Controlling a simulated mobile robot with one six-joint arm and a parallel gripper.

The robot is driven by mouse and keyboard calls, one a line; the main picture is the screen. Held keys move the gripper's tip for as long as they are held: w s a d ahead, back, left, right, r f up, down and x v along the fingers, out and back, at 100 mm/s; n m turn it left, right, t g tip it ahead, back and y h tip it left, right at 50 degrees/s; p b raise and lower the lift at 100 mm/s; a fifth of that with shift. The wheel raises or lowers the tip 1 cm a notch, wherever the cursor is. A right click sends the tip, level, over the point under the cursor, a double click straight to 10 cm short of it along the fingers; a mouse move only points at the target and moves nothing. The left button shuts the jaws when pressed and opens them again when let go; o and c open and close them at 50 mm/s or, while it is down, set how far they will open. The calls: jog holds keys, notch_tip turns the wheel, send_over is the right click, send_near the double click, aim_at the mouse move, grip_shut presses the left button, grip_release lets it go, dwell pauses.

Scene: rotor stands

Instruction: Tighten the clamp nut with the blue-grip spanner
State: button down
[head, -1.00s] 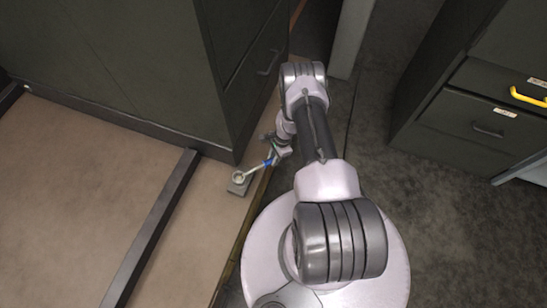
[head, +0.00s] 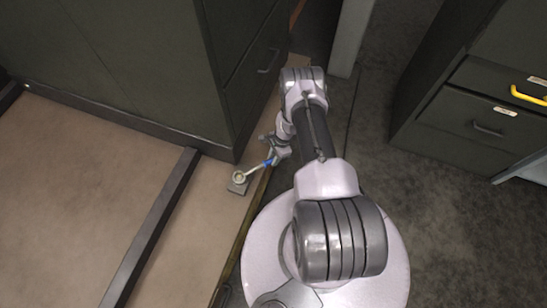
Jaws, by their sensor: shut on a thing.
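The blue-grip spanner (head: 256,167) is in my gripper (head: 270,157), which is shut on it near the blue grip (head: 267,163). The spanner's pale ring end points to the lower left and lies over the clamp nut spot (head: 238,176) on a small grey block (head: 237,188). The block sits near the edge of the tan surface. The ring end looks to be around or on the nut; at this size I cannot tell how fully it is seated. The nut itself is mostly hidden by the ring.
A dark cabinet (head: 170,70) stands just behind the block and close to my gripper. A dark rail (head: 150,235) runs along the tan surface (head: 75,200) at left. The dark floor (head: 440,230) is clear.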

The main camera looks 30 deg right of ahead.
jog(key=shift+f, duration=0.3)
dwell(0.4)
jog(key=shift+f, duration=0.55)
jog(key=s+a+m+t+p, duration=0.1)
jog(key=s+m+p, duration=0.3)
jog(key=p, duration=0.5)
jog(key=shift+s+a, duration=0.45)
jog(key=shift+s, duration=0.45)
jog(key=shift+w+f, duration=0.1)
